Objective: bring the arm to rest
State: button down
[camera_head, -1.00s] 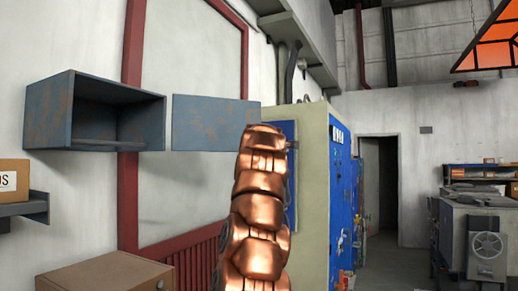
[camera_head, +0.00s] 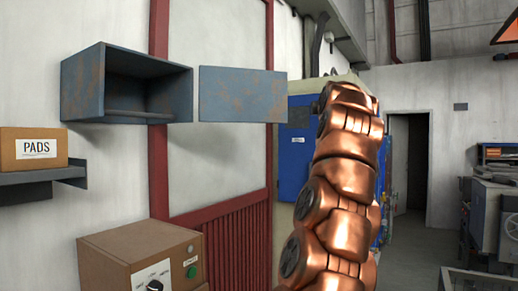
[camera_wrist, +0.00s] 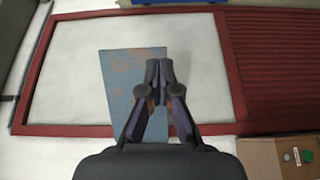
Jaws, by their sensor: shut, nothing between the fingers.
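My gripper (camera_wrist: 160,72) shows in the wrist view with its dark fingertips together and nothing between them. Behind it in that view is the rusty blue-grey cabinet door (camera_wrist: 118,75), partly hidden by the fingers. I cannot tell how far the gripper is from the door. In the head view my copper-coloured arm rises right of centre, and the gripper itself does not show there. The same door (camera_head: 242,95) stands open beside the wall cabinet (camera_head: 84,85), whose inside looks empty apart from a shelf or bar.
A brown box with a knob and green button (camera_head: 135,262) stands low at left front. A PADS carton (camera_head: 32,149) sits on a wall shelf (camera_head: 40,177). Blue cabinets (camera_head: 293,150) stand behind my arm. A doorway (camera_head: 408,165) and open floor are at right.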

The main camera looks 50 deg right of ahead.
jog(key=w+a+f+t+y, duration=0.1)
jog(key=w+a+f+y, duration=0.3)
jog(key=w+a+f, duration=0.4)
jog(key=w+a+f+t+y, duration=0.1)
jog(key=w+a+f+y, duration=0.2)
jog(key=w+a, duration=0.45)
jog(key=w+a+f+g+y, duration=0.1)
jog(key=w+a+f+y, duration=0.25)
jog(key=a+f, duration=0.55)
jog(key=w+a+f+g+y, duration=0.2)
jog(key=w+a+f, duration=0.2)
jog(key=a+f, duration=0.55)
jog(key=s+a+f+m+g+y, duration=0.1)
jog(key=s+a+f+g, duration=0.1)
jog(key=s+a+f, duration=0.5)
jog(key=s+a+f+m+g+y, duration=0.1)
jog(key=s+a+f+g+y, duration=0.2)
jog(key=a+f, duration=0.6)
jog(key=s+a+f+m+g, duration=0.2)
jog(key=s+a+f, duration=0.2)
jog(key=s+f, duration=0.3)
jog(key=s+a+f+m+g+h, duration=0.1)
jog(key=s+f, duration=0.6)
jog(key=s, duration=0.8)
jog(key=a+m+g, duration=0.1)
jog(key=a+g, duration=0.1)
jog(key=shift+s+a+f+m+g, duration=0.3)
jog(key=shift+s+a, duration=0.1)
